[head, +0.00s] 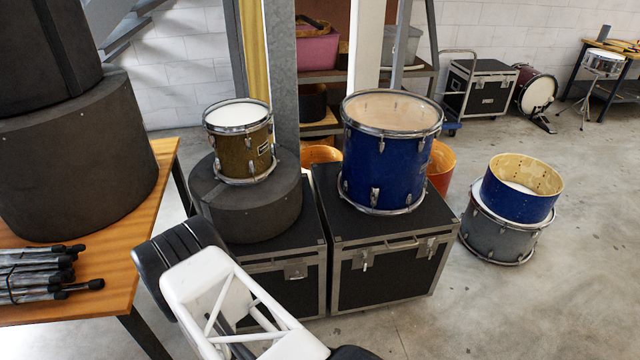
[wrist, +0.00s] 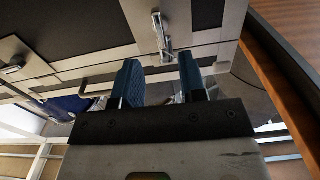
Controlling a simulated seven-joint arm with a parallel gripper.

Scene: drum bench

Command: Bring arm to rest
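My gripper (wrist: 159,66) shows in the wrist view with its two blue-tipped fingers apart and nothing between them. A black case with metal edges and a latch is behind the fingers in that view, apparently some distance off. In the head view my white and black arm (head: 215,295) reaches in at the lower middle, in front of the black cases. I cannot make out the gripper fingers in the head view.
A wooden table (head: 140,225) with dark drum cases and black-ended rods (head: 45,272) is close on the left. A blue drum (head: 385,160) stands on the right black case (head: 385,275). A gold drum (head: 240,145) sits on a round case (head: 245,210). The floor at lower right is clear.

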